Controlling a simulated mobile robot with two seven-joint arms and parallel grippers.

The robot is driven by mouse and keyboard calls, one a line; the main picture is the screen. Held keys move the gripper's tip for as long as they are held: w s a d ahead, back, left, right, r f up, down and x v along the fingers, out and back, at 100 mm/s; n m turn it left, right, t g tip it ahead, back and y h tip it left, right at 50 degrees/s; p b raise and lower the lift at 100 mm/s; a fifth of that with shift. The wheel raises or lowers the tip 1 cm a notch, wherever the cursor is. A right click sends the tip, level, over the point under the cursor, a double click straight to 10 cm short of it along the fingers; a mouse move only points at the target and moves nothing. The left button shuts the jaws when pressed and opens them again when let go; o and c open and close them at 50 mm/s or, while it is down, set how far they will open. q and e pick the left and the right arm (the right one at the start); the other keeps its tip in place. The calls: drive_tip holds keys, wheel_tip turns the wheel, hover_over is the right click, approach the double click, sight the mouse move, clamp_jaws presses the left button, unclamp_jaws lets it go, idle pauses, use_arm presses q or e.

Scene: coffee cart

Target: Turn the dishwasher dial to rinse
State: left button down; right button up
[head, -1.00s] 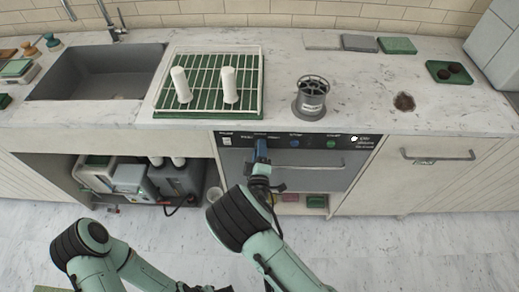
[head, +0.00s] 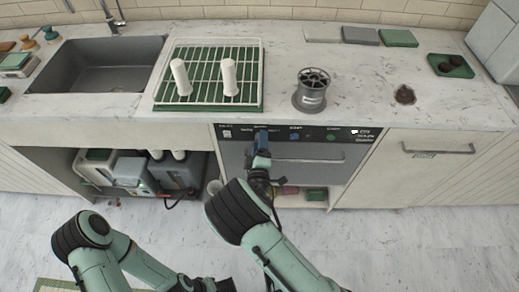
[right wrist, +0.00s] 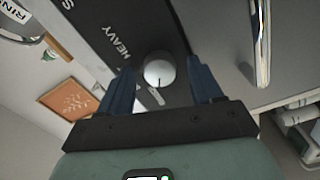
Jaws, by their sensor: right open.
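The dishwasher (head: 285,172) is built in under the counter, with a dark control strip (head: 350,135) along its top edge. In the right wrist view, the dial (right wrist: 159,70) is a round pale knob with a dark pointer line, next to the printed word "HEAVY". My right gripper (head: 262,140) is at the left part of the strip and hides the dial in the head view. In the right wrist view its blue fingers (right wrist: 160,68) are open, one on each side of the knob; contact cannot be told. My left gripper (head: 212,285) is low at the bottom edge, its jaws unclear.
A blue button (head: 294,137) and a green button (head: 331,137) sit right of my right gripper. The dishwasher handle (head: 308,160) runs below the strip. A grey rinser (head: 312,92) and a white rack (head: 262,72) stand on the counter above.

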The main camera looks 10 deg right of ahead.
use_arm(q)
drive_tip(key=shift+s+f+b, duration=0.1)
drive_tip(key=shift+f+b, duration=0.35)
drive_tip(key=shift+f, duration=0.05)
use_arm(e)
drive_tip(key=v, duration=1.3)
drive_tip(key=shift+s, duration=0.2)
drive_tip(key=s+d+f+m+g+y+p, duration=0.1)
drive_tip(key=s+d+f+m+g+p, duration=0.25)
drive_tip(key=f, duration=0.55)
drive_tip(key=s+d+f+m+g+y, duration=0.1)
drive_tip(key=s+d+f+m+g, duration=0.25)
drive_tip(key=s+f+g, duration=0.5)
use_arm(q)
wheel_tip(320, 180, up, 7)
drive_tip(key=w+p, duration=0.2)
drive_tip(key=shift+w+p, duration=0.3)
drive_tip(key=shift+p, duration=0.05)
use_arm(e)
drive_tip(key=s+a+f+m+g+y, duration=0.1)
drive_tip(key=s+a+m+g+y, duration=0.1)
drive_tip(key=s+m+g+y, duration=0.1)
drive_tip(key=s+a+f+m+g+y, duration=0.1)
drive_tip(key=s+a+m+g+y, duration=0.1)
drive_tip(key=s+m, duration=0.3)
drive_tip(key=s+g+y, duration=0.1)
drive_tip(key=s, duration=0.2)
drive_tip(key=shift+a+f+y, duration=0.25)
drive_tip(key=shift+f+y, duration=0.15)
